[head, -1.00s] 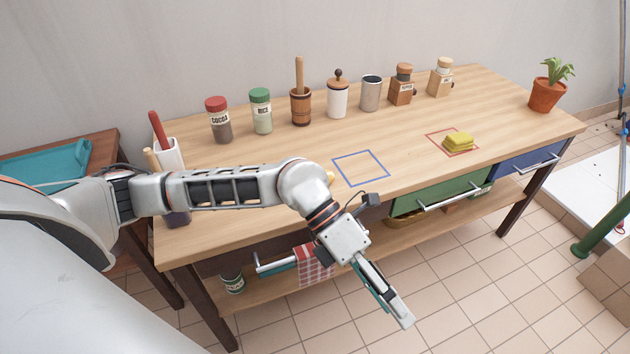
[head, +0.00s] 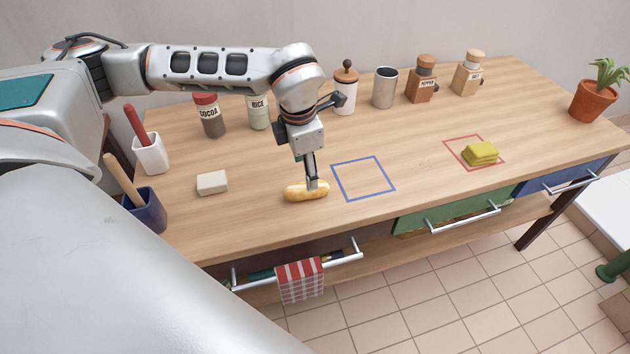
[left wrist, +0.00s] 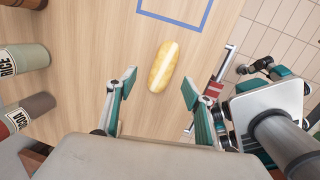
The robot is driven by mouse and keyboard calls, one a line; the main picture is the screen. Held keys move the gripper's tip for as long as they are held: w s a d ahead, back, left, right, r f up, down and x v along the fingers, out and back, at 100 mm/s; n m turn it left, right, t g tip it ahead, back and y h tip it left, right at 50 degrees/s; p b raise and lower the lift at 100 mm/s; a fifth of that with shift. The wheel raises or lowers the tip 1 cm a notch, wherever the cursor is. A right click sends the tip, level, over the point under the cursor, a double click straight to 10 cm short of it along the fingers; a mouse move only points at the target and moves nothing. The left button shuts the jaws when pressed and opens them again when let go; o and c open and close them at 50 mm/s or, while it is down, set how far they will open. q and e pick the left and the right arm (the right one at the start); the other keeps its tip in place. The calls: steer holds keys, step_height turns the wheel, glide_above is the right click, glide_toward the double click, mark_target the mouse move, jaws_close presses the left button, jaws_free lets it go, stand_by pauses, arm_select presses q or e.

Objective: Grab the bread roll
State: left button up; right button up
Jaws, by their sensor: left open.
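The bread roll (head: 300,191) is long and golden with a pale stripe. It lies on the wooden table near the front edge, left of the blue square outline. My left gripper (head: 311,184) points down at the roll, and its fingers hide part of the roll's right side. In the left wrist view, the roll (left wrist: 163,67) lies ahead of and between the spread fingers of the left gripper (left wrist: 160,92). The gripper is open and empty; no contact with the roll shows.
The blue square outline (head: 388,178) is right of the roll. A white block (head: 212,183) lies to its left. Yellow sponges (head: 480,153) lie in a red outline. Jars and shakers, including the cocoa jar (head: 209,115), line the back. A drawer handle with a checked towel (head: 299,280) is below the front edge.

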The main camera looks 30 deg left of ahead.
arm_select(q)
steer(key=shift+s+f, duration=0.2)
steer(key=shift+f, duration=0.95)
steer(key=f, duration=0.4)
steer(key=shift+w+f+b, duration=0.15)
steer(key=shift+w+b, duration=0.1)
steer(key=shift+b, duration=0.15)
steer(key=shift+w+a+f, duration=0.1)
steer(key=shift+f, duration=0.15)
steer(key=c, duration=1.2)
arm_select(e)
steer(key=shift+s+d+f, duration=0.1)
steer(key=shift+s+f, duration=0.3)
steer(key=shift+f, duration=0.15)
